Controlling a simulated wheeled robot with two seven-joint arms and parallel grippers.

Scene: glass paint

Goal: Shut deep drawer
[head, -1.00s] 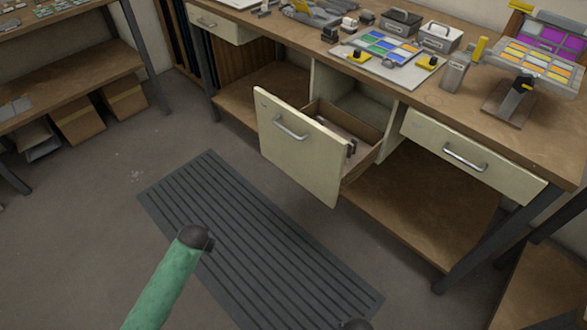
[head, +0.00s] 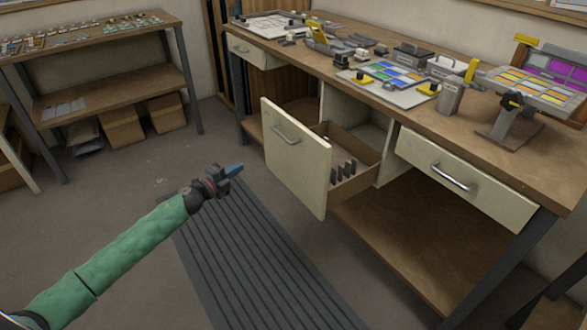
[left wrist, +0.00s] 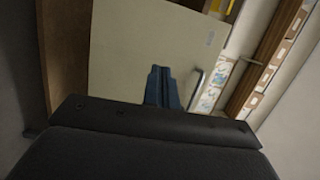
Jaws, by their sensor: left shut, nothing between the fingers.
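The deep drawer (head: 296,158) stands pulled out from the middle of the workbench. Its cream front carries a metal handle (head: 285,134), and several dark upright pieces show inside it. My left gripper (head: 234,170) is shut and empty, with blue fingertips, in front of and to the left of the drawer front, apart from it in the head view. In the left wrist view the shut blue fingers (left wrist: 162,88) point toward the cream drawer front (left wrist: 140,45), with its handle (left wrist: 196,88) to their right. My right gripper is not in view.
The workbench (head: 480,130) holds glass panels, boxes and tools. Shut shallow drawers flank the deep one, left (head: 250,52) and right (head: 465,178). A ribbed mat (head: 260,260) covers the floor. A shelf unit (head: 110,95) stands at the left. Floor before the drawer is clear.

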